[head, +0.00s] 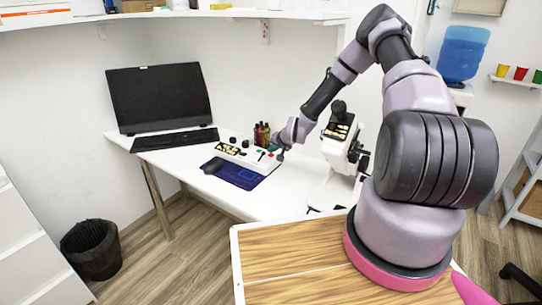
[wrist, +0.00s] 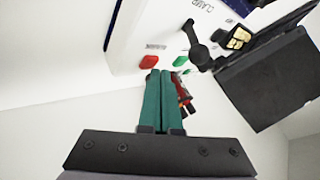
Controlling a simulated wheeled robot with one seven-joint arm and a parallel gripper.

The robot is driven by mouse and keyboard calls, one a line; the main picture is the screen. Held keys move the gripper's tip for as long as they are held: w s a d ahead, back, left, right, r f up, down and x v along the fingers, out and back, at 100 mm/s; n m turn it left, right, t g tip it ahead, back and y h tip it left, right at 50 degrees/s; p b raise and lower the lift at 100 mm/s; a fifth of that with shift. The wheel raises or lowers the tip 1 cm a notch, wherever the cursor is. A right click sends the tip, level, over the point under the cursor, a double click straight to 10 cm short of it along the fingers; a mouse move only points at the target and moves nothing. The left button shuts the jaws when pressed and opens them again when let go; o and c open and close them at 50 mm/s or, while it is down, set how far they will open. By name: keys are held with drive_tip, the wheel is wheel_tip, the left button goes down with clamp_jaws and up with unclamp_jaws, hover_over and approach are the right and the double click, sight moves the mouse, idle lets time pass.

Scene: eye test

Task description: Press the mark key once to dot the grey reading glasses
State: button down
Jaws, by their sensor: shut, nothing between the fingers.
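In the wrist view, a red key (wrist: 149,61) and a green key (wrist: 180,61) sit on a white panel (wrist: 160,25). The small label beside the red key is too blurred to read, so I cannot tell which is the mark key. My gripper (wrist: 160,73) has its two green fingers together, with nothing between them. The fingertips appear beside and between the two keys; contact cannot be told. In the head view, my gripper (head: 280,156) is at the right end of the white device (head: 245,155) on the desk. I cannot make out the grey reading glasses in either view.
A black lever (wrist: 194,38) marked CLAMP stands close by the keys. A black and white instrument (head: 340,146) stands right of my gripper. A monitor (head: 160,97) is at left.

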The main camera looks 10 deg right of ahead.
sight(272, 156)
drive_tip(key=shift+f, duration=0.55)
idle(0.5)
idle(0.4)
drive_tip(key=shift+r, duration=1)
drive_tip(key=shift+r, duration=2.5)
